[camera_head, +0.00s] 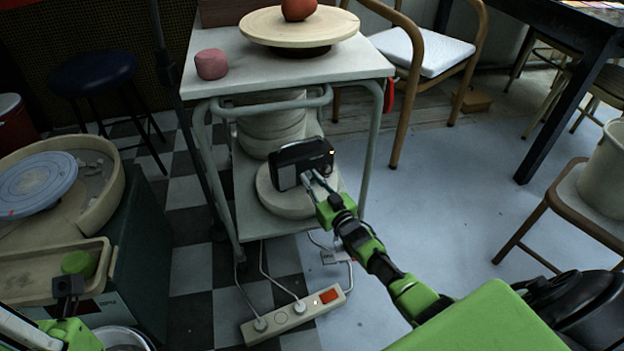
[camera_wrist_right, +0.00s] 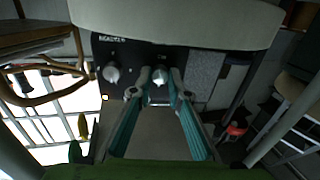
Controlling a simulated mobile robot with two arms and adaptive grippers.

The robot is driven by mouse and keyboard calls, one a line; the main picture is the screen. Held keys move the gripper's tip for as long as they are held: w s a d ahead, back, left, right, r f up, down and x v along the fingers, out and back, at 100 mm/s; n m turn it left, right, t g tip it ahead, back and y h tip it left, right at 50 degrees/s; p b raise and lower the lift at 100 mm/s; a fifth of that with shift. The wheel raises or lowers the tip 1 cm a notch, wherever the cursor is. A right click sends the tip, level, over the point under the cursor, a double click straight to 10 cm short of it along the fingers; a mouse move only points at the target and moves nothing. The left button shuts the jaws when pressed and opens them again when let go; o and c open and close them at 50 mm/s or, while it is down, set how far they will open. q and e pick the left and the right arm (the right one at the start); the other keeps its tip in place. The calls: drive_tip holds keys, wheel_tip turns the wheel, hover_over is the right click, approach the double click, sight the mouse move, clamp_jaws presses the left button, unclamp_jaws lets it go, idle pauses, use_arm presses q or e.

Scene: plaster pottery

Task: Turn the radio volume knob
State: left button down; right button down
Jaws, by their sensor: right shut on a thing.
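The black radio (camera_head: 300,160) stands on the lower level of the white cart, above a round pale slab (camera_head: 285,200). In the right wrist view, its dark front panel (camera_wrist_right: 135,55) shows two silver knobs and a grey speaker grille. My right gripper (camera_head: 312,178) reaches the radio's front. In the wrist view, its fingertips (camera_wrist_right: 160,80) are closed around the knob (camera_wrist_right: 160,73) nearer the grille. The other knob (camera_wrist_right: 112,73) is free, to the left. My left gripper (camera_head: 68,287) is at the lower left, by a green lump; its opening is unclear.
The cart top (camera_head: 350,62) and its metal legs frame the radio. A power strip (camera_head: 293,315) with cables lies on the floor in front. A pottery wheel (camera_head: 38,185) stands at left, chairs at right.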

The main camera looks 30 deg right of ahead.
drive_tip(key=shift+f+m, duration=0.1)
drive_tip(key=shift+m, duration=0.7)
drive_tip(key=c, duration=1.9)
unclamp_jaws()
drive_tip(key=s, duration=1.2)
drive_tip(key=shift+d, duration=0.1)
